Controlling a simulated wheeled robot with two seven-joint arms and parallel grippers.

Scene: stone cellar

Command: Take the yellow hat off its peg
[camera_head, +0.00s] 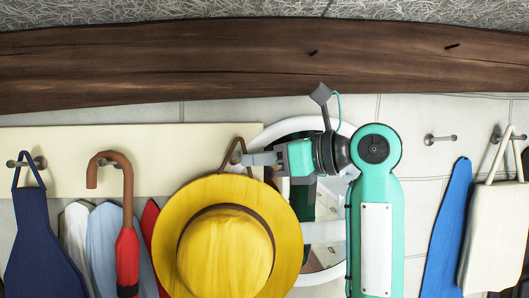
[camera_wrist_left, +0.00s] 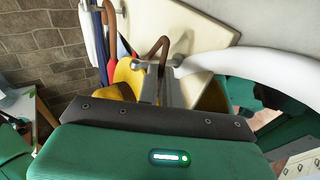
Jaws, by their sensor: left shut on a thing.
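The yellow hat (camera_head: 225,255) hangs against the wall by a brown loop (camera_head: 232,148) at a peg on the cream board. Its brim and brown band face me. My left gripper (camera_head: 247,159) comes to the loop from the right and is shut on it, just above the brim. In the left wrist view the hat (camera_wrist_left: 124,74) shows partly behind the fingers (camera_wrist_left: 155,66), with the loop rising above them. The peg is partly hidden by the loop and fingers. My right gripper is in neither view.
A red umbrella (camera_head: 127,255) and a blue apron (camera_head: 38,240) hang left of the hat. A round white-framed mirror (camera_head: 337,128) is behind my arm. Right are an empty peg (camera_head: 440,139), a blue item (camera_head: 447,230) and a cream bag (camera_head: 495,240).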

